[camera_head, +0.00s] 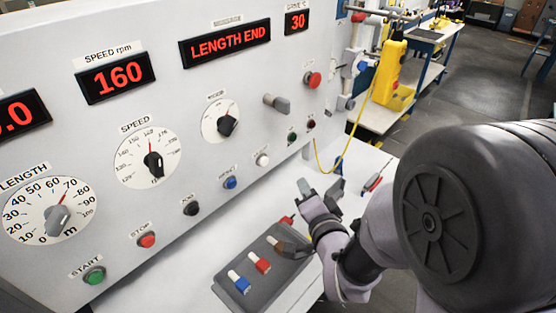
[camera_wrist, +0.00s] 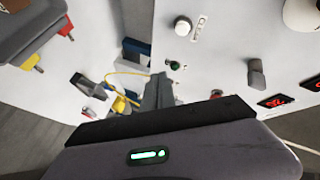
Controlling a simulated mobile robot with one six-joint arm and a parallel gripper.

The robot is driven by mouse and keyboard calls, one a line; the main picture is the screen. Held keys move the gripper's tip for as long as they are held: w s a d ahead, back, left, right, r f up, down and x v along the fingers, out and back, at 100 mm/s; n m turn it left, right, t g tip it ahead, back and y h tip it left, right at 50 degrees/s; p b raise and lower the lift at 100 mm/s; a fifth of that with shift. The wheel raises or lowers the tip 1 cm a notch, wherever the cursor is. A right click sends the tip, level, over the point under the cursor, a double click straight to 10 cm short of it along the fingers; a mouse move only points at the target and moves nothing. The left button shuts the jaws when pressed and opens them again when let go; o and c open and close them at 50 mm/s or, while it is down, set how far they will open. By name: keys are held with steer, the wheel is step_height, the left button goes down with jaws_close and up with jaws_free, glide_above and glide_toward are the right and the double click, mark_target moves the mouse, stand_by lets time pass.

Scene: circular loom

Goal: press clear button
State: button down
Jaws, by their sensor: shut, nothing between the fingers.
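The grey control panel (camera_head: 190,75) carries a row of push-buttons: green, red, black, blue and white. Their small labels are partly too blurred to read, so I cannot tell for sure which one says clear. The white button (camera_head: 262,160) sits at the right of the row, beside a label, and also shows in the wrist view (camera_wrist: 182,27). The blue button (camera_head: 230,183) is left of it. My gripper (camera_head: 304,187) is shut and empty, in front of and below the white button, apart from the panel. Its fingers show in the wrist view (camera_wrist: 159,82).
A dark tray (camera_head: 225,292) with blue and red pieces lies on the white table below the panel. A green button (camera_head: 292,137), a grey lever (camera_head: 277,103) and dials are near. The display (camera_head: 226,44) reads LENGTH END. A yellow cable (camera_head: 333,168) hangs at right.

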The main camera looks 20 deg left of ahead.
mark_target(264, 161)
steer(key=shift+s, duration=0.1)
steer(key=shift+a+r, duration=0.1)
steer(key=shift+a, duration=0.05)
steer(key=w+a+p, duration=0.2)
steer(key=w+a, duration=0.1)
steer(key=a, duration=0.4)
steer(key=shift+w+a, duration=0.2)
steer(key=shift+a, duration=0.2)
steer(key=shift+a, duration=0.1)
stand_by(1.7)
steer(key=shift+w+a+b, duration=0.15)
steer(key=shift+a+b, duration=0.15)
steer(key=shift+b, duration=0.15)
